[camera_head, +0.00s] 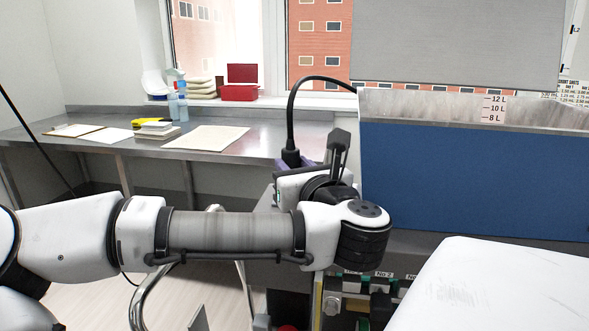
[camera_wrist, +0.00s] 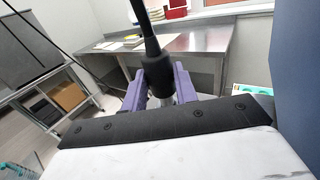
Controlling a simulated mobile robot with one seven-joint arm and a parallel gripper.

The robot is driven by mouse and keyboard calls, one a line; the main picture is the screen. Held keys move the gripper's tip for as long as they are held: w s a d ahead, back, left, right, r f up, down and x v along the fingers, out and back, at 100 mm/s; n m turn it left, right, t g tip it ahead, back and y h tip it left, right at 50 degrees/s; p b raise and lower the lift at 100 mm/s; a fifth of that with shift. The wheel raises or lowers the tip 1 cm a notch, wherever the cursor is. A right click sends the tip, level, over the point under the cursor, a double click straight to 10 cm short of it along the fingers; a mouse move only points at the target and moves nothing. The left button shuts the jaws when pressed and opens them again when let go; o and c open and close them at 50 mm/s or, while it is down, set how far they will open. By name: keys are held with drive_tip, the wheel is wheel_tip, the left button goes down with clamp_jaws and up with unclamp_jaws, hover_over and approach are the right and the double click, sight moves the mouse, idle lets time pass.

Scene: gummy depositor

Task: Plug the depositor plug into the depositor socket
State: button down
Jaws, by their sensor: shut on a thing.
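The black depositor plug (camera_wrist: 157,72) is held between the purple fingers of my gripper (camera_wrist: 160,90) in the wrist view, with its thick black cable running up from it. In the head view the plug (camera_head: 291,157) stands upright at my gripper (camera_head: 284,165), and its cable arcs up and right behind the blue-fronted depositor (camera_head: 475,180). My arm and wrist hide most of the gripper in the head view. The plug's lower end is hidden in both views. I do not see the depositor socket in either view.
The depositor's blue wall stands close to the right of my gripper. A steel table (camera_head: 235,140) with papers and books runs along the back left. A white surface (camera_head: 500,285) fills the lower right. Labelled green parts (camera_head: 385,275) sit below the blue wall.

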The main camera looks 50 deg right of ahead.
drive_tip(key=c, duration=1)
unclamp_jaws()
drive_tip(key=shift+s, duration=0.1)
